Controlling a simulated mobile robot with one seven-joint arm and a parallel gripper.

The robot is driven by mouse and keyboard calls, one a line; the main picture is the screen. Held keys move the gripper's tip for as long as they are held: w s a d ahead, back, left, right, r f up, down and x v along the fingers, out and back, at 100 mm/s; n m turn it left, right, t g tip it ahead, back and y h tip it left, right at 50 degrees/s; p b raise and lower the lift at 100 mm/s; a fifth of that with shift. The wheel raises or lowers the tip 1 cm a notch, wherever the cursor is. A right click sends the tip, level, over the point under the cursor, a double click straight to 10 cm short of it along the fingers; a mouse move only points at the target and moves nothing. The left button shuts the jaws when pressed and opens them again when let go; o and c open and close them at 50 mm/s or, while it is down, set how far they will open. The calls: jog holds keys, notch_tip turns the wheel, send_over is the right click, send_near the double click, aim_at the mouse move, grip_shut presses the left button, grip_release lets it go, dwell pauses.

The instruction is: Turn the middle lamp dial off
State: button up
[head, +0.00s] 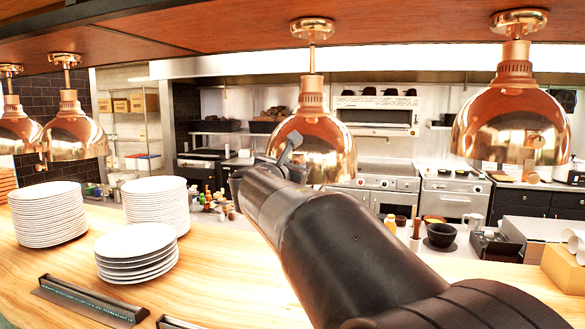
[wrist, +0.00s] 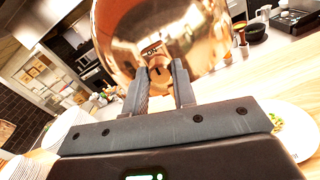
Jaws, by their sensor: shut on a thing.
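The copper middle lamp (head: 334,140) hangs over the counter at the picture's centre, partly behind my arm. My gripper (head: 284,155) reaches up to its lower left side. In the wrist view, my gripper (wrist: 160,76) is shut on the small copper dial (wrist: 160,72) on the lamp's rim, with one finger on each side. The lamp shade (wrist: 180,30) fills the top of the wrist view. The dial is hidden behind the gripper in the head view, and I cannot tell its exact turn.
Other copper lamps hang at the right (head: 512,125) and the left (head: 75,138). Plate stacks (head: 137,250) stand on the wooden counter (head: 225,285) at the left. A dark bowl (head: 440,235) and small bottles stand beyond my arm. A plate with food (wrist: 290,128) shows at the wrist view's right.

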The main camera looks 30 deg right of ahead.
jog(key=shift+m+y, duration=0.4)
jog(key=shift+m, duration=7.9)
jog(key=o, duration=1)
jog(key=shift+s, duration=0.1)
